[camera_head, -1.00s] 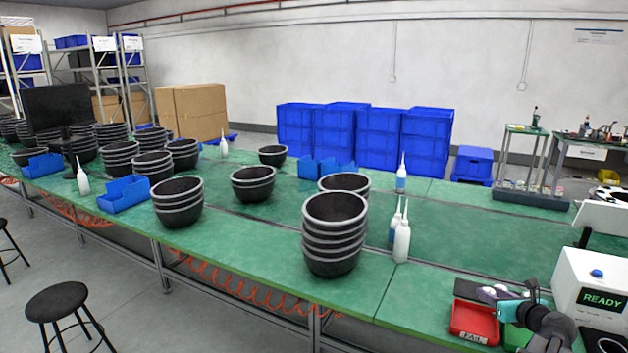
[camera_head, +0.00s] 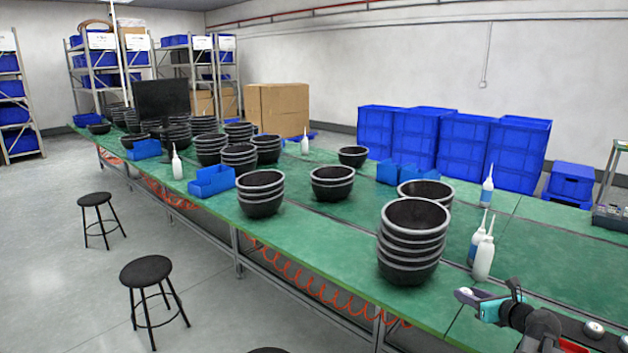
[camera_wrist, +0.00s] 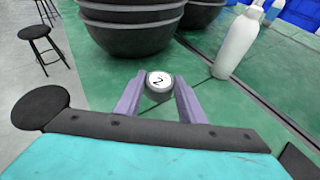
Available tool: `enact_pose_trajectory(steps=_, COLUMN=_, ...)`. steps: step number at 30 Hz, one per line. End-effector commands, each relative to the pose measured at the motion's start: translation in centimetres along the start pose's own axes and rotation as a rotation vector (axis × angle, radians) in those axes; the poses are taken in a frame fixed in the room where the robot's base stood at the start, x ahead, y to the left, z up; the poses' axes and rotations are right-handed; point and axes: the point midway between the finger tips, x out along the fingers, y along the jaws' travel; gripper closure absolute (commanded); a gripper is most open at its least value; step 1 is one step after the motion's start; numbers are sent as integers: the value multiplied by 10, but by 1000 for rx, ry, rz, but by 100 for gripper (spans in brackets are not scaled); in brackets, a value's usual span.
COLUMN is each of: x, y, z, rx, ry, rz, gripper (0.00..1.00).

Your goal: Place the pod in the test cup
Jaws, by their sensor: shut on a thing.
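The pod (camera_wrist: 158,82) is a small round piece with a white top marked "2". In the wrist view it sits between the two purple fingers of my gripper (camera_wrist: 158,98), which is shut on it. In the head view my gripper (camera_head: 466,294) is at the lower right, above the green table and in front of the bowl stack; the pod there is too small to make out clearly. The test cup is not in view in either present frame.
A stack of black bowls (camera_head: 411,245) stands just behind my gripper, with white bottles (camera_head: 484,258) to its right. Other round white-topped pieces (camera_head: 593,328) show at the lower right edge. Stools (camera_head: 153,272) stand on the floor at left. Green table (camera_head: 560,262) is clear at right.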

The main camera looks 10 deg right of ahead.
Motion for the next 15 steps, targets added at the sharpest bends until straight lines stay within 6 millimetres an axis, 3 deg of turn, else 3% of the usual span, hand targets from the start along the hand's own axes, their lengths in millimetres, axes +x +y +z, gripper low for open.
enact_pose_trajectory(steps=6, x=33, y=61, z=10, rx=-38, ry=6, rz=101, gripper=86)
enact_pose_trajectory(steps=15, x=66, y=146, z=18, rx=-92, ry=16, rz=242, gripper=86)
